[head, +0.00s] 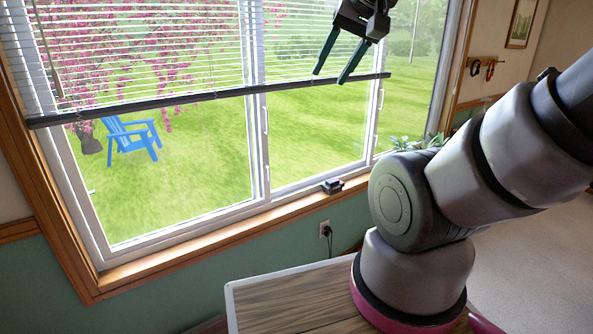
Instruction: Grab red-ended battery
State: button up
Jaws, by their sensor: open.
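My gripper (333,62) is at the top of the head view, in front of the window and its raised blind. Its two dark fingers point down and left, and they are apart with nothing between them. No red-ended battery can be made out in this view. A small dark object (332,186) sits on the wooden window sill, below my gripper in the picture; it is too small to identify.
The window (190,160) has a blind with a dark bottom rail (200,97) near my gripper. A wooden sill (220,232) runs below it. A plant (420,142) is partly behind my arm. A cord hangs from a wall outlet (325,229).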

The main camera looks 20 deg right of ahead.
aim_at(335, 183)
jog(key=l+u, duration=0.1)
jog(key=l, duration=0.4)
jog(key=k+l+u, duration=0.15)
jog(key=l, duration=0.35)
jog(key=l+u, duration=0.1)
jog(key=l, duration=0.4)
jog(key=k+l+u, duration=0.1)
jog(key=l, duration=0.35)
jog(key=k+l+u, duration=0.15)
jog(key=l, duration=0.3)
jog(key=i+l+u, duration=0.35)
jog(key=l, duration=0.7)
jog(key=l+u, duration=0.3)
jog(key=l, duration=0.75)
jog(key=i+l+u, duration=0.1)
jog(key=l+u, duration=0.25)
jog(key=l, duration=0.8)
jog(key=i+l, duration=0.1)
jog(key=l, duration=0.4)
jog(key=i+l+u, duration=0.1)
jog(key=l, duration=0.4)
